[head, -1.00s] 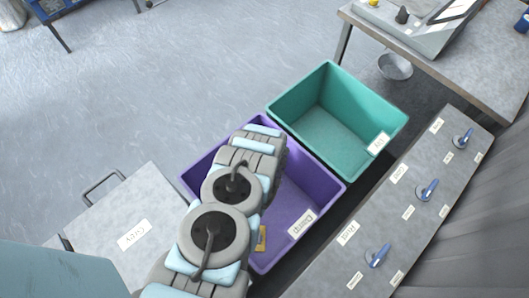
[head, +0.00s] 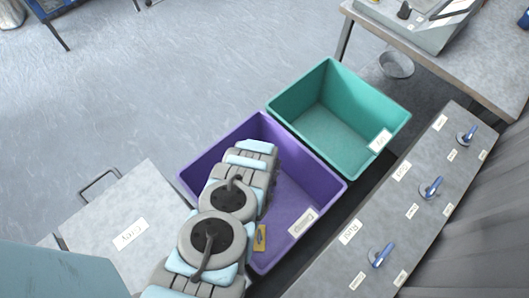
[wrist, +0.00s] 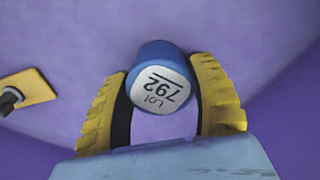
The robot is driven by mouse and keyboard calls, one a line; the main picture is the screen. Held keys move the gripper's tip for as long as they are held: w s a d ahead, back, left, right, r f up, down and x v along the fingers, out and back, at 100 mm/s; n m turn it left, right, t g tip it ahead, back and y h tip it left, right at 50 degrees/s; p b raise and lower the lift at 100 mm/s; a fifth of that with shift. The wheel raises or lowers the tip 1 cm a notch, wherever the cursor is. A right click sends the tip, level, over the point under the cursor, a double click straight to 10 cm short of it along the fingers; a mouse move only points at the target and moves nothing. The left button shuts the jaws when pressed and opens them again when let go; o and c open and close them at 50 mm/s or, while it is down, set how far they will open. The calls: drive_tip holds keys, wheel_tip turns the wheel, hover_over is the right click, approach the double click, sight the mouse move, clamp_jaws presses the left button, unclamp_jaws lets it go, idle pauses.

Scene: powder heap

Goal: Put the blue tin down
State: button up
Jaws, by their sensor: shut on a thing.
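The blue tin (wrist: 158,55) has a white label reading "Lot 792" and sits between the yellow fingers of my gripper (wrist: 163,105) in the wrist view. My gripper is shut on it. Purple surfaces of the bin fill the view behind the tin; I cannot tell whether the tin touches the bin floor. In the head view my arm reaches over the purple bin (head: 296,185) and hides the gripper and the tin.
A yellow object with a dark knob (wrist: 27,90) is in the purple bin, left of my gripper in the wrist view. A teal bin (head: 330,112) stands beside it. A grey panel with blue-handled valves (head: 432,187) runs along the right. A grey labelled box (head: 125,205) is at left.

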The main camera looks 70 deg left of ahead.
drive_tip(key=shift+f, duration=0.2)
drive_tip(key=o, duration=1.2)
drive_tip(key=shift+r, duration=0.15)
drive_tip(key=shift+a+r+p, duration=0.1)
drive_tip(key=shift+r+p, duration=0.2)
drive_tip(key=shift+r, duration=0.4)
wheel_tip(320, 180, up, 9)
drive_tip(key=p, duration=0.4)
drive_tip(key=shift+r+p, duration=0.85)
drive_tip(key=shift+p, duration=0.1)
